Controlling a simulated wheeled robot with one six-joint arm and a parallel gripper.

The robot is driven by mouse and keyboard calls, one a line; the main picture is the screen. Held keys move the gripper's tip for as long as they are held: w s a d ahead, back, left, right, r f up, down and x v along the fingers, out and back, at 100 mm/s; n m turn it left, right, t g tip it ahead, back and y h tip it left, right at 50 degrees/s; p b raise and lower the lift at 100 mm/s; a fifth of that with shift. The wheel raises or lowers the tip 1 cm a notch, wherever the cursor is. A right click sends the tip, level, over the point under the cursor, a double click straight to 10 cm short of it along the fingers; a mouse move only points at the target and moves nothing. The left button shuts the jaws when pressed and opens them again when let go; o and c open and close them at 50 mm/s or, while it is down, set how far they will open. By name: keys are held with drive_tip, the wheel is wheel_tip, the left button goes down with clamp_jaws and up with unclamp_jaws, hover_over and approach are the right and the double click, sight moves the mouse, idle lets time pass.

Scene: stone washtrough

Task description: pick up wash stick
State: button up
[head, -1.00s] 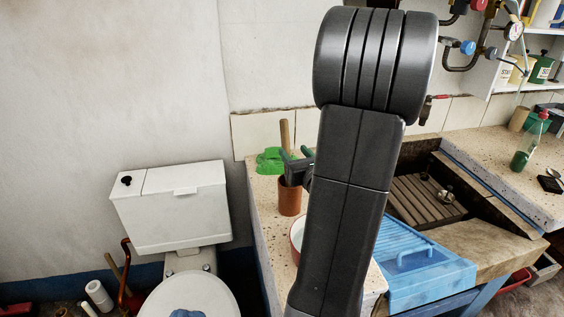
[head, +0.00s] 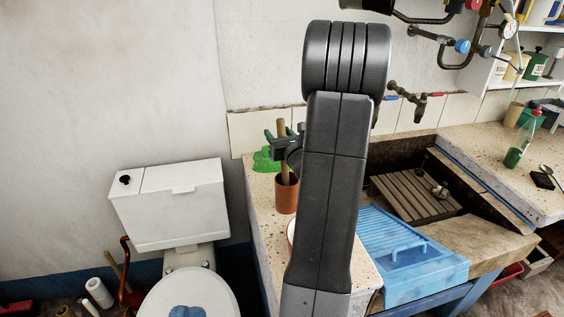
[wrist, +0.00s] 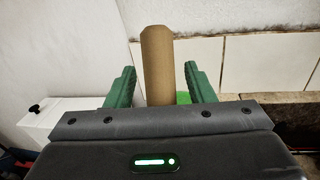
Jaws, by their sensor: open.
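The wash stick (head: 281,138) is a light-brown wooden rod standing upright in a terracotta-coloured cup (head: 286,196) at the left end of the stone counter. My gripper (head: 281,134) is at the upper part of the stick, above the cup. In the wrist view the stick (wrist: 158,68) stands between the two green fingers of my gripper (wrist: 161,84), with a gap on each side. The fingers are open. In the head view my arm hides part of the counter and some of the gripper.
A green cloth (head: 264,160) lies behind the cup. A white toilet (head: 170,215) stands at the left. A blue drainer (head: 410,250) and the stone trough (head: 425,190) are at the right, with pipes and taps (head: 415,100) on the wall above. A bottle (head: 522,140) stands far right.

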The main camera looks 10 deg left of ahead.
drive_tip(key=shift+c, duration=0.2)
clamp_jaws()
drive_tip(key=shift+r, duration=0.1)
